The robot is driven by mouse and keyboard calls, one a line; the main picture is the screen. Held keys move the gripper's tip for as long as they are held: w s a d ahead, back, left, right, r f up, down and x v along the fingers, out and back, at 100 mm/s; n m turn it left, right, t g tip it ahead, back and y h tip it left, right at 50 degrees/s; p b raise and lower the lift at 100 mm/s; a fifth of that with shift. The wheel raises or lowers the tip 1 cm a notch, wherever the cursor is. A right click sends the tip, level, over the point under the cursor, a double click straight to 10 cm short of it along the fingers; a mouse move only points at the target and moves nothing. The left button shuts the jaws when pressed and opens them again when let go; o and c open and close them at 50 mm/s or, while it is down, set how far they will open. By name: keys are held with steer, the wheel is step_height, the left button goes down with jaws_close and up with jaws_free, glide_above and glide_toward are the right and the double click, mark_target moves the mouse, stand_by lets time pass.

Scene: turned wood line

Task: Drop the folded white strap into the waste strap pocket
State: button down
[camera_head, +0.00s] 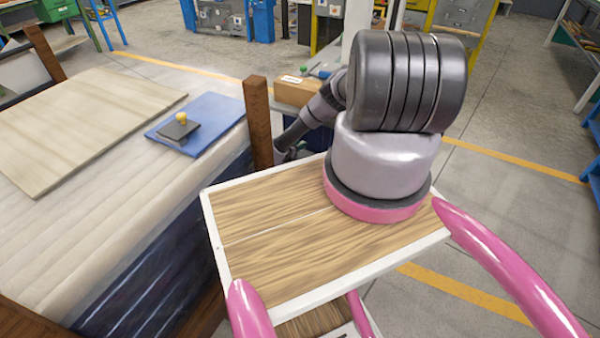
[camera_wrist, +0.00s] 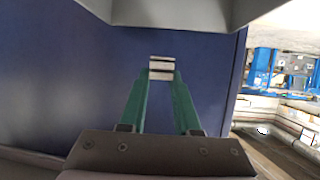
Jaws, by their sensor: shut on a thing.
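My gripper (camera_wrist: 161,76) shows in the wrist view with its two green fingers drawn together at the tips. A small pale, banded piece, seemingly the folded white strap (camera_wrist: 161,65), sits between the fingertips. A plain dark blue surface (camera_wrist: 60,75) fills most of the view behind the fingers. I cannot tell whether it is the waste strap pocket, or how far the strap is from it. In the head view my arm reaches down behind the wooden post, and my gripper and the strap are hidden there. No pocket can be made out in that view.
A wooden post (camera_head: 257,120) stands close beside my arm. A wrapped stack with a pale board (camera_head: 75,120) and a blue folder (camera_head: 205,122) lies to the left. A cardboard box (camera_head: 297,92) sits behind the arm. Open floor (camera_head: 510,195) lies to the right.

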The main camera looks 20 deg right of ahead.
steer(key=shift+f, duration=0.1)
steer(key=c, duration=0.5)
jaws_free()
steer(key=shift+c, duration=0.2)
step_height(320, 180, up, 10)
